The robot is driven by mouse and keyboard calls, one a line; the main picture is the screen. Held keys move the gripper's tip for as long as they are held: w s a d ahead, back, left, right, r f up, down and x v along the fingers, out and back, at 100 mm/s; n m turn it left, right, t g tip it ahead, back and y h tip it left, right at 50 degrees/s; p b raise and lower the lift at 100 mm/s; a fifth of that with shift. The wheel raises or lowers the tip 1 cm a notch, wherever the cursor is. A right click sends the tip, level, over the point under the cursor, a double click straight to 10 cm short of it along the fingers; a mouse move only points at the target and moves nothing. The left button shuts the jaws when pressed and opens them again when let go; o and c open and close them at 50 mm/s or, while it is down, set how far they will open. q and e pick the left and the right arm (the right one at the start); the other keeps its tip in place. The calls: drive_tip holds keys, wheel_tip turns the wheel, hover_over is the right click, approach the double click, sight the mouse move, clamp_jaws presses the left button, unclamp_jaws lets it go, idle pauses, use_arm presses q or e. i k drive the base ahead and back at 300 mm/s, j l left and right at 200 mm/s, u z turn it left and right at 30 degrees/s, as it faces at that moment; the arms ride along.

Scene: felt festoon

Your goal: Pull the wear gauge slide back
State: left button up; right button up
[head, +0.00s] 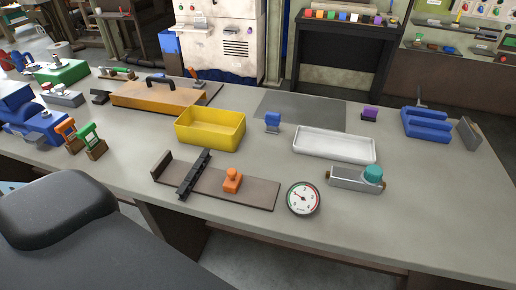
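What looks like the wear gauge is a flat brown plate (255,192) lying on the grey bench near its front edge. An upright end stop (161,165) stands at its left end. A black toothed bar (193,174) lies crosswise over the plate's left part. An orange knobbed slide (232,181) sits on the plate just right of the bar, with a small gap between them. Neither gripper shows in the head view, so how they stand is hidden.
A round dial (303,199) lies right of the plate. A metal block with a teal knob (373,175), a white tray (333,147) and a yellow bin (210,128) stand nearby. The bench (400,225) is clear at front right. A large dark shape fills the lower left.

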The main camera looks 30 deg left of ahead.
sight(233, 182)
drive_tip(key=k+j+u, duration=0.1)
drive_tip(key=u, duration=0.35)
drive_tip(key=k+j+u, duration=0.1)
drive_tip(key=u, duration=0.4)
